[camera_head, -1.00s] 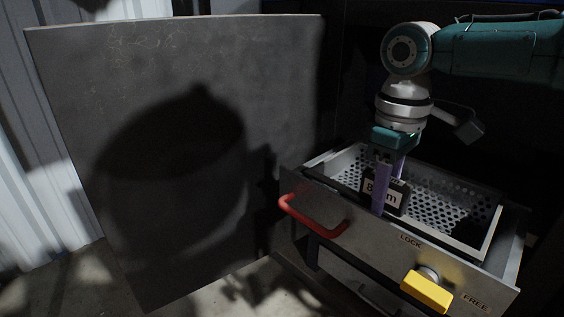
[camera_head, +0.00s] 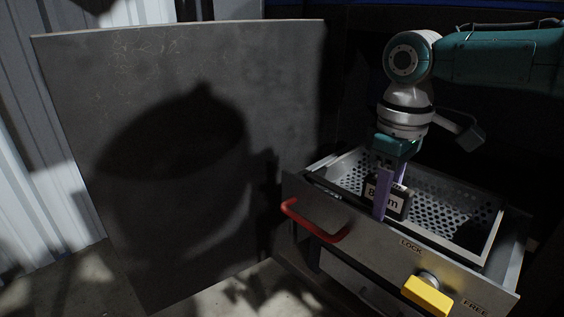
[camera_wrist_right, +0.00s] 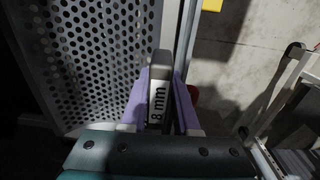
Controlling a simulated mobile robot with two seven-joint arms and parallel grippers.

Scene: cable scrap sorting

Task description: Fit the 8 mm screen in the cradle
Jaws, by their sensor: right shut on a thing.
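The 8 mm screen (camera_head: 448,210) is a pale metal tray with a perforated floor. It lies within the drawer-like cradle (camera_head: 370,240), behind its grey front panel. I cannot tell whether it sits fully down. Its dark grip block carries a white "8 mm" label, which also shows in the right wrist view (camera_wrist_right: 158,105). My right gripper (camera_head: 388,200) has its purple fingers on either side of this block and is shut on it. The fingers hide part of the label. The yellow lock knob (camera_head: 427,295) is on the front panel, between LOCK and FREE. My left gripper is not in view.
A red handle (camera_head: 315,222) sticks out from the front panel's left. A large dark board (camera_head: 180,240) stands left of the cradle. The concrete floor (camera_head: 245,290) is bare at lower left. A ladder-like metal frame (camera_wrist_right: 280,95) shows at right in the wrist view.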

